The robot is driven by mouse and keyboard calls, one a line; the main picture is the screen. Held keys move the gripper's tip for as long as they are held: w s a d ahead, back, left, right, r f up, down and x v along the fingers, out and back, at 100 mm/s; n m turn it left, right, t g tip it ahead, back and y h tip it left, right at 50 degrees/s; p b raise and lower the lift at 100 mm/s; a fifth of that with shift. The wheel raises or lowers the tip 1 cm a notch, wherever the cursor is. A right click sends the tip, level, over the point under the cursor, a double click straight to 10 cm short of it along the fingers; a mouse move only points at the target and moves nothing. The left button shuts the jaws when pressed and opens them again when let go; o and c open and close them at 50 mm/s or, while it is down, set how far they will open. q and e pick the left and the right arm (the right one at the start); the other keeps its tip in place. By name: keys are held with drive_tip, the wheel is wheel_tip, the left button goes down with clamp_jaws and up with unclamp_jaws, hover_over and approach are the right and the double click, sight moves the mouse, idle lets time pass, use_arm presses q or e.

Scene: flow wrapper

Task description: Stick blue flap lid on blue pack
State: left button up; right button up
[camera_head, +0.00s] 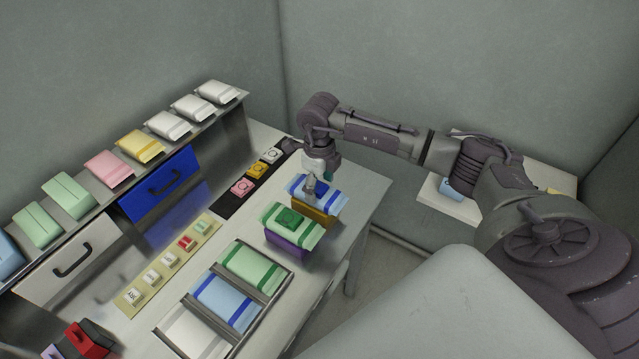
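A light blue pack with darker blue bands (329,197) lies on a mustard-yellow stand near the table's right edge. My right gripper (311,188) points down at the top of this pack, at or just above its surface. The fingertips are small and partly merge with the pack, so I cannot tell whether they are open, shut or holding a lid. No blue flap lid shows clearly; a dark blue patch on the pack beside the fingers may be a band or a lid. My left gripper is not in view.
A green pack with a dark green lid (289,219) sits on a purple stand just in front. A metal tray (247,325) holds white, blue and green packs. A shelf of packs runs along the left, above a blue drawer (160,185). A side table (462,210) stands right.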

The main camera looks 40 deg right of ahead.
wheel_tip(320, 180, up, 12)
idle(0.7)
idle(0.4)
